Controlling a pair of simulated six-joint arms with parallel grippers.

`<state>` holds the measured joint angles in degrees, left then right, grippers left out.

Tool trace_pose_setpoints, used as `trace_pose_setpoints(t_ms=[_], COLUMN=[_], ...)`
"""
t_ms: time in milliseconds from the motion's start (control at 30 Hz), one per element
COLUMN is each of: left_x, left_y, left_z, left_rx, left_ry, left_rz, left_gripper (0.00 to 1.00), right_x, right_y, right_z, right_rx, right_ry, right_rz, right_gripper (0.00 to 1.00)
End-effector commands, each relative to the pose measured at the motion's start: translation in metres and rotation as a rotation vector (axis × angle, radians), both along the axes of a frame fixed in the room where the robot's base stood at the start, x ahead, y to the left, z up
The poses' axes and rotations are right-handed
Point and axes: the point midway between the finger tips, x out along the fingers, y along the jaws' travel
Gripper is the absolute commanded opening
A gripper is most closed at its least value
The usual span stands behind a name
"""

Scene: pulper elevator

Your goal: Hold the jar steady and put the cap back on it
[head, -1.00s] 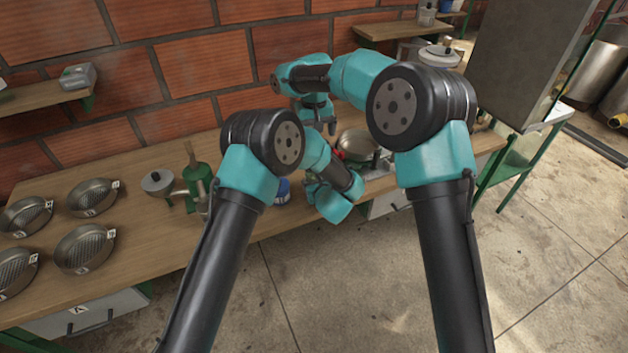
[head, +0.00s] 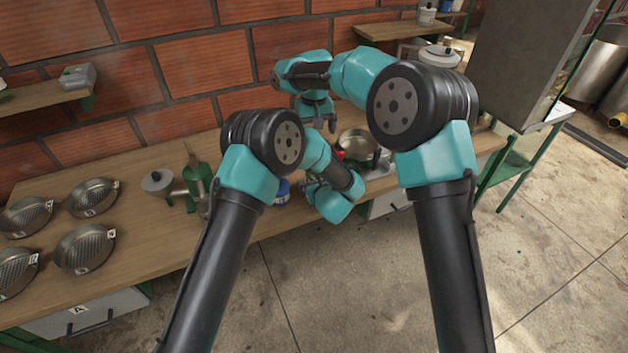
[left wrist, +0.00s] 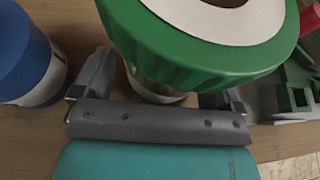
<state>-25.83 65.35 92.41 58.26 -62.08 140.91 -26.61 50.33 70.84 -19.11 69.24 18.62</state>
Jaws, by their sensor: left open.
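In the left wrist view a jar with a ribbed green cap (left wrist: 200,60) stands close in front of the camera. The cap has a pale disc on top and hides most of the jar. A pale strip of the jar body (left wrist: 152,90) shows below it; I cannot tell whether the cap is seated. My left gripper (left wrist: 158,98) is open, with a finger on each side of the jar. In the head view my left arm hides the jar and left gripper. My right gripper (head: 319,121) points down farther back over the table, its fingers apparently apart.
A blue container (left wrist: 28,62) stands close left of my left gripper; it also shows in the head view (head: 283,190). A metal pot (head: 357,147) is to the right. Round pans (head: 85,248) and a green device (head: 197,180) occupy the table's left.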

Motion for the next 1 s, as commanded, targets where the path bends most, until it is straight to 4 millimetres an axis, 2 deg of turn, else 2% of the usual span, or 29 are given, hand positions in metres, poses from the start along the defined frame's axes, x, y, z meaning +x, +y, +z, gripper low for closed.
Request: trace_pose_setpoints(t_ms=[267,1000], left_x=[-0.022,-0.140], left_y=[-0.008,-0.048], left_z=[0.011,0.061], left_rx=[0.001,0.000], left_ry=[-0.001,0.000], left_rz=[-0.003,-0.002], left_gripper=[0.91,0.91], right_x=[0.000,0.000], right_y=[0.000,0.000], right_z=[0.000,0.000], right_rx=[0.000,0.000], right_ry=[0.000,0.000], right_rz=[0.000,0.000], right_gripper=[1.00,1.00])
